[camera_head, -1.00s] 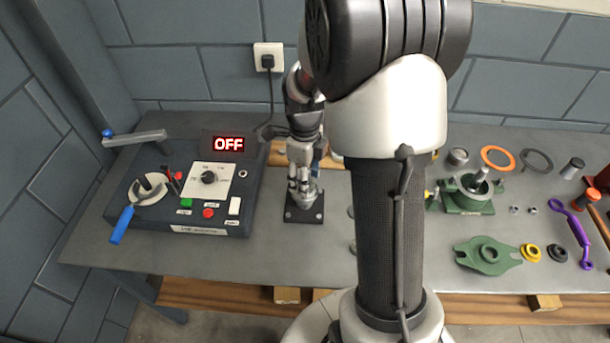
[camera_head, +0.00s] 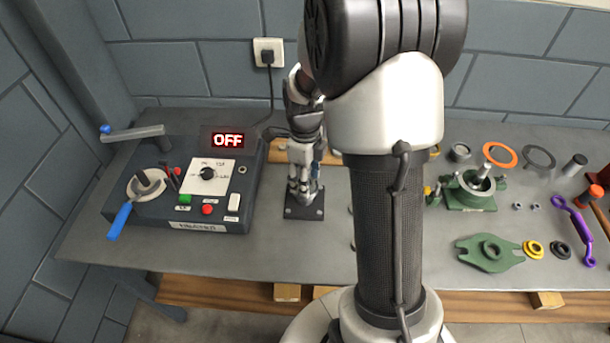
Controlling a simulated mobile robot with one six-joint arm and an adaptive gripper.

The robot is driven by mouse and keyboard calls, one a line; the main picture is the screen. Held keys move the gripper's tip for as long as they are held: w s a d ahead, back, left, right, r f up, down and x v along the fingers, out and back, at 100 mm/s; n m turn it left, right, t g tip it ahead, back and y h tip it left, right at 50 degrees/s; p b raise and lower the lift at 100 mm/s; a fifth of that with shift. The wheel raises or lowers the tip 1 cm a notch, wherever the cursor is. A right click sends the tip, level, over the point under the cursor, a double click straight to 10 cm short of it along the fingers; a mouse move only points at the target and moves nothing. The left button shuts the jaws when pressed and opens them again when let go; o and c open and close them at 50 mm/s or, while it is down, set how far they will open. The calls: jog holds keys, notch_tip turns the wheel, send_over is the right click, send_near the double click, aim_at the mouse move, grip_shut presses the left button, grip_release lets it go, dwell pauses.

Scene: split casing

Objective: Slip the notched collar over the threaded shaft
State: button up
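My gripper (camera_head: 303,191) points down just above a dark square base plate (camera_head: 303,213) at the middle of the bench. Its fingers are small and hide most of what stands on the plate, so I cannot tell whether they are open or shut, or whether they hold a collar. An upright metal shaft (camera_head: 487,171) stands in a green casing half (camera_head: 468,197) to the right of my arm. Its thread is too small to make out. A yellow ring (camera_head: 533,248) and a black ring (camera_head: 560,252) lie flat at the right. I cannot make out a notch on either.
A dark control box (camera_head: 180,215) with an OFF display (camera_head: 227,139) and a blue-handled lever (camera_head: 120,221) stands at the left. A flat green cover (camera_head: 490,252), an orange ring (camera_head: 499,155) and a purple wrench (camera_head: 573,226) lie at the right. My arm hides the bench's middle.

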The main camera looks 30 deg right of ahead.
jog(key=shift+f, duration=0.3)
jog(key=o, duration=1)
jog(key=shift+r, duration=0.1)
notch_tip(320, 180, up, 7)
jog(key=p, duration=0.6)
jog(key=shift+r, duration=0.2)
jog(key=shift+f, duration=0.1)
